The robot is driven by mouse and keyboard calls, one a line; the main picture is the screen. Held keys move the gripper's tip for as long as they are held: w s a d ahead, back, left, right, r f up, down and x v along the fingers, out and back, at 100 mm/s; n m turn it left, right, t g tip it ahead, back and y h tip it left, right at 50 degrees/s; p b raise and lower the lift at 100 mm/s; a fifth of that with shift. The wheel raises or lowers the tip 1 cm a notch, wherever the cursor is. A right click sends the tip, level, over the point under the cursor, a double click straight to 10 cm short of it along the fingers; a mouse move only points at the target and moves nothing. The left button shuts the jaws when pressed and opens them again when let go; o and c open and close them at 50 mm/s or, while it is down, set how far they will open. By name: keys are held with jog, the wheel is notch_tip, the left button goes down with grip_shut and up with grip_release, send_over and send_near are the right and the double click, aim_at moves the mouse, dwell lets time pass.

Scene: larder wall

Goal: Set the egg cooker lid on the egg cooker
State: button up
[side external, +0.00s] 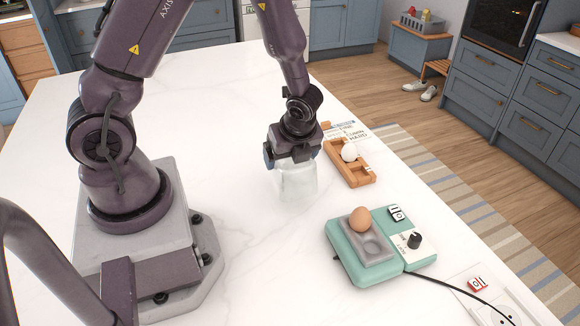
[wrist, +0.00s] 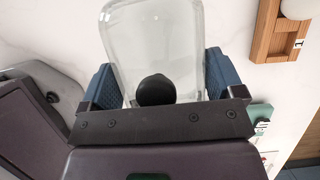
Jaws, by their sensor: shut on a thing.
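The egg cooker lid (side external: 297,182) is a clear box-like cover; it hangs below my gripper (side external: 290,158) over the white worktop. In the wrist view the lid (wrist: 155,45) sits between the two blue fingers of my gripper (wrist: 157,82), with a black knob (wrist: 156,90) near the palm. My gripper is shut on the lid. The egg cooker (side external: 352,262) is a mint-green base to the lower right of the lid, apart from it. A brown egg (side external: 360,219) sits in its grey tray (side external: 373,247); the other visible hollow is empty.
A wooden holder (side external: 361,180) with a white egg (side external: 349,152) stands right of the lid. The cooker has a black dial (side external: 414,240), and a black cord (side external: 450,287) runs to a socket plate (side external: 508,303). The worktop between lid and cooker is clear.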

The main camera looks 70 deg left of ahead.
aim_at(307, 164)
notch_tip(307, 164, up, 4)
jog(key=shift+r, duration=0.25)
jog(key=shift+w+d+r+n, duration=0.1)
jog(key=shift+r+n, duration=0.2)
jog(key=shift+d+r+n+g, duration=0.1)
jog(key=shift+d+n+g, duration=0.25)
jog(key=shift+n, duration=0.35)
jog(key=d+n+g, duration=0.1)
jog(key=n, duration=0.2)
jog(key=w+d+n+g+h, duration=0.1)
jog(key=n, duration=0.2)
jog(key=d+n+g+h, duration=0.1)
jog(key=d+n, duration=0.1)
jog(key=shift+w+r+n, duration=0.15)
jog(key=shift+w+n, duration=0.05)
jog(key=shift+n, duration=0.2)
jog(key=w+d+r+n+t+h, duration=0.2)
jog(key=w+d+n+h, duration=0.15)
jog(key=d+n, duration=0.65)
jog(key=w+d+r+n+t+h, duration=0.15)
jog(key=d+n+h, duration=0.3)
jog(key=n, duration=1.05)
jog(key=shift+y, duration=0.4)
jog(key=shift+w+d+f, duration=0.1)
jog(key=shift+d+f, duration=0.1)
jog(key=shift+f, duration=2.1)
jog(key=shift+d+f, duration=0.2)
jog(key=shift+f, duration=2.05)
